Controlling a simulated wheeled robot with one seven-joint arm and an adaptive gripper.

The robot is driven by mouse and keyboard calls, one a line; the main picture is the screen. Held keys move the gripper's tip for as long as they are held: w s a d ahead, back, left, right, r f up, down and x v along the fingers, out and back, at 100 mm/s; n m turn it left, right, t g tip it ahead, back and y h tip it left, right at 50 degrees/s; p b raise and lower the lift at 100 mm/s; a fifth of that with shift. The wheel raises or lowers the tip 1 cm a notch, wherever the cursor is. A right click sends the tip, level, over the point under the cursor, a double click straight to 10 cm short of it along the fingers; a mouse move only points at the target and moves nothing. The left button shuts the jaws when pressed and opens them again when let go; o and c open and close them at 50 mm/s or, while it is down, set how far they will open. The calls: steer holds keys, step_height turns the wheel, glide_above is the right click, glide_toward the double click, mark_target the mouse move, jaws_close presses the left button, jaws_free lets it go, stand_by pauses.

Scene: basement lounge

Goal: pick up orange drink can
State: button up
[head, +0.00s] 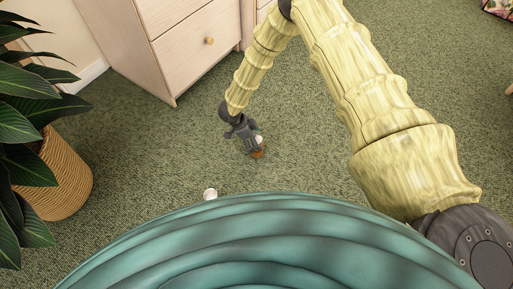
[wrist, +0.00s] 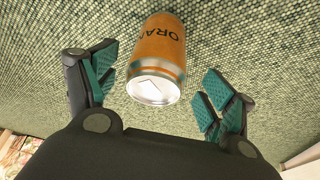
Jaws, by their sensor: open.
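The orange drink can (wrist: 160,50) stands on the green carpet, with its silver top facing the wrist camera and part of its lettering showing. In the wrist view it lies between and a little beyond the two teal-padded fingers of my gripper (wrist: 157,95), with a gap visible on each side. The gripper is open and empty. In the head view my gripper (head: 250,141) is low over the carpet, and the can (head: 257,154) shows only in part beside the fingers.
A small white object (head: 210,194) lies on the carpet nearer to me. A wooden drawer unit (head: 190,50) stands behind my gripper. A plant in a woven basket (head: 62,178) is at the left. Open carpet (head: 310,150) lies right of the can.

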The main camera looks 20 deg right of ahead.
steer(key=shift+s+b+x, duration=0.2)
steer(key=shift+b+x, duration=1.4)
steer(key=shift+x, duration=1.3)
steer(key=shift+d+r, duration=0.15)
steer(key=shift+r, duration=0.05)
steer(key=c, duration=0.9)
